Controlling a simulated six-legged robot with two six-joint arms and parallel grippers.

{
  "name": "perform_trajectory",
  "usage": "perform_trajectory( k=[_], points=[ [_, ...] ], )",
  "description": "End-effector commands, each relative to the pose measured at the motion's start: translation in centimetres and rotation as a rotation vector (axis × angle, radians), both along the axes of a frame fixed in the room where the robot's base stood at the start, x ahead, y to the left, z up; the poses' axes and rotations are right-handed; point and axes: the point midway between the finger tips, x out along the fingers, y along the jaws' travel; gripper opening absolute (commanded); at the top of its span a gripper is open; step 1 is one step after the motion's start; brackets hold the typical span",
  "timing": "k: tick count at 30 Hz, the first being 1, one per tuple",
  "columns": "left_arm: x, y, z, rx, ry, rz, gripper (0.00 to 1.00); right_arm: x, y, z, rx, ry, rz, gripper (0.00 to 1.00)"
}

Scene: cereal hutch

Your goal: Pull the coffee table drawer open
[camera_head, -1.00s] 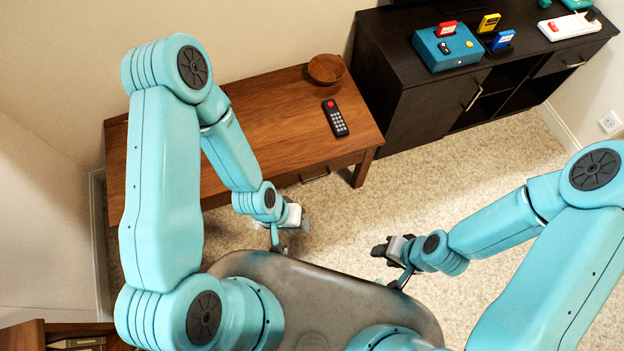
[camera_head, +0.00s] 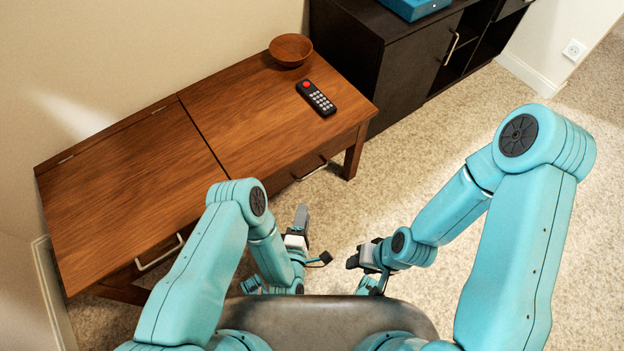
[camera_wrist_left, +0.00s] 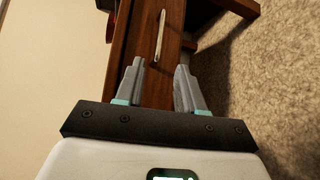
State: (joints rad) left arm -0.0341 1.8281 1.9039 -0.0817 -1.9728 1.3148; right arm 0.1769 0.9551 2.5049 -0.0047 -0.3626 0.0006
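The brown wooden coffee table (camera_head: 130,190) stands at the left in the head view. Its front has a right drawer with a metal handle (camera_head: 311,170) and a left handle (camera_head: 160,253); the drawer fronts look closed. My left gripper (camera_head: 301,218) is in front of the table, below and apart from the right handle. In the left wrist view my left gripper (camera_wrist_left: 160,82) is open and empty, with a handle (camera_wrist_left: 159,36) ahead, roughly in line with the gap between its fingers. My right gripper (camera_head: 358,257) hangs over the carpet, away from the table; its finger gap is unclear.
A wooden bowl (camera_head: 290,49) and a black remote (camera_head: 316,98) lie on the table top. A dark cabinet (camera_head: 410,75) with a blue box (camera_head: 412,8) stands behind at the right. The carpet (camera_head: 410,165) right of the table is clear.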

Motion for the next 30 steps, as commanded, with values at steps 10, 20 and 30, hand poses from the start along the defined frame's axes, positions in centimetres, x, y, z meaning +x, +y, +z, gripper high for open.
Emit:
perform_trajectory(
  k=[10,20,30],
  points=[
    [2.8,-0.9,-0.6,-0.001,-0.008,0.002,0.38,0.1,-0.1,-6.8,-0.001,-0.002,-0.007,0.43],
    [10.5,-1.9,-1.7,0.001,-0.005,0.003,0.38,0.7,-0.6,-8.8,-0.005,-0.012,-0.028,0.43],
    [14.7,-2.4,-2.1,0.002,0.000,0.001,0.38,1.0,-0.9,-9.9,-0.007,-0.017,-0.038,0.43]
  ],
)
